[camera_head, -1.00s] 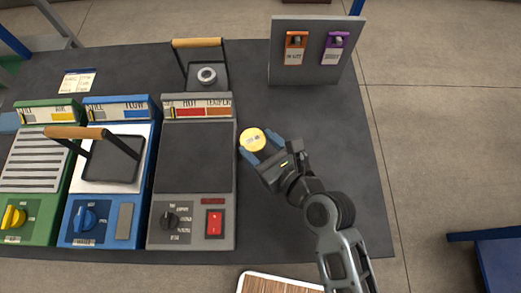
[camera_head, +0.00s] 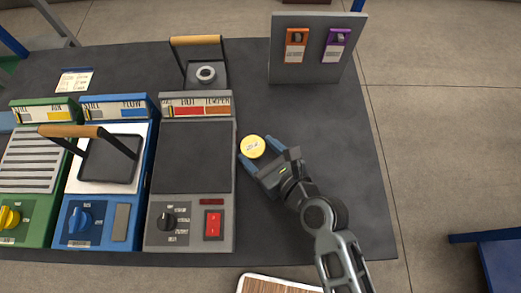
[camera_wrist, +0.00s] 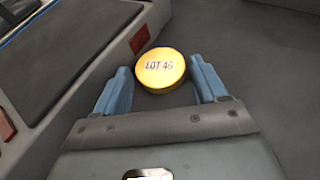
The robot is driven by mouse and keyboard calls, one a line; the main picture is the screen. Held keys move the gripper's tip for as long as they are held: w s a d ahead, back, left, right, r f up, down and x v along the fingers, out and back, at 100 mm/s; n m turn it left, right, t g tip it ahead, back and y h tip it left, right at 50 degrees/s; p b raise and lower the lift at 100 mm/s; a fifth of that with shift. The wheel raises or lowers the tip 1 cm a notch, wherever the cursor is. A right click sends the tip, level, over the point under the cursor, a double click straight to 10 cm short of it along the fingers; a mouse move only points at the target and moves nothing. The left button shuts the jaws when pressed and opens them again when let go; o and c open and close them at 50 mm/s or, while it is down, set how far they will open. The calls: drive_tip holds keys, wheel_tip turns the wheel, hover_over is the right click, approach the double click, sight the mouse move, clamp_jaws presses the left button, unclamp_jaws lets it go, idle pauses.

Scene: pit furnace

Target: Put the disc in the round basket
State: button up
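The disc (camera_head: 252,147) is yellow and round, with a pale top. It is to the right of the grey furnace, and its label reads LOT 46 in the wrist view (camera_wrist: 160,70). My gripper (camera_head: 260,152) is open, with its blue fingertips on either side of the disc; narrow gaps show in the wrist view. The disc appears to lie on the dark bench. A wooden-handled carrier (camera_head: 188,83) with a grey ring inside stands behind the grey furnace. Another handled basket (camera_head: 110,160) sits on the blue furnace and looks square. I cannot tell which is the round basket.
Green (camera_head: 30,160), blue (camera_head: 80,218) and grey (camera_head: 195,155) furnaces stand side by side at left. A panel (camera_head: 318,70) with orange and purple tags stands at the back right. The bench (camera_head: 345,160) is clear right of the disc. A wood-topped tray shows at the bottom.

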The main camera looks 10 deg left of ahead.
drive_tip(key=shift+r, duration=0.2)
drive_tip(key=v, duration=1.2)
drive_tip(key=shift+d, duration=0.1)
